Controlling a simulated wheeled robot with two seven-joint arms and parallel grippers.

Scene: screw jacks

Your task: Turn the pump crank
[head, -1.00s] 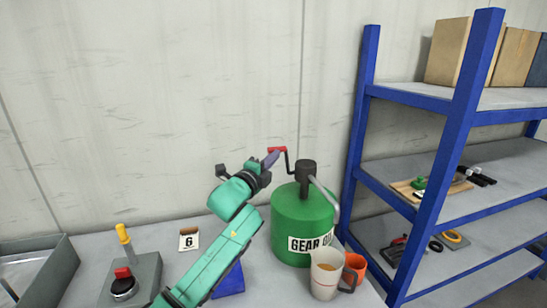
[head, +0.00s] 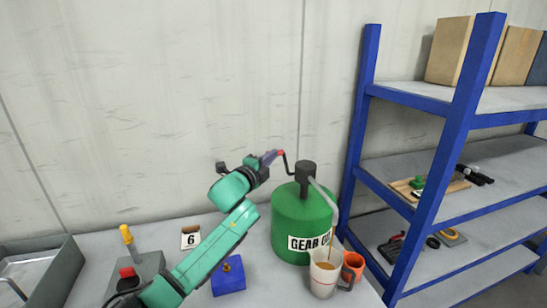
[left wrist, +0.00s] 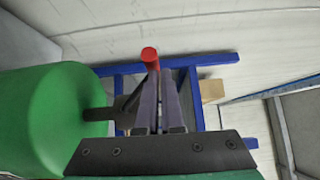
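The green gear oil can (head: 300,225) stands on the bench with a dark pump head (head: 305,172) on top. A thin crank (head: 286,163) reaches from the pump toward the left and ends in a red handle (head: 281,153). My left gripper (head: 274,156) is at the handle with its purple fingers close together around it; the handle's red end also shows at the fingertips in the left wrist view (left wrist: 150,56). A grey spout (head: 326,194) curves down over a pale mug (head: 324,281). A thin brown stream falls into the mug, which holds brown liquid. My right gripper is not in view.
An orange cup (head: 354,263) stands beside the mug. A blue block (head: 229,281), a tag marked 6 (head: 190,237), a grey box with a yellow lever (head: 127,236) and a grey tray (head: 64,260) are to the left. A blue shelf (head: 366,120) stands close at right.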

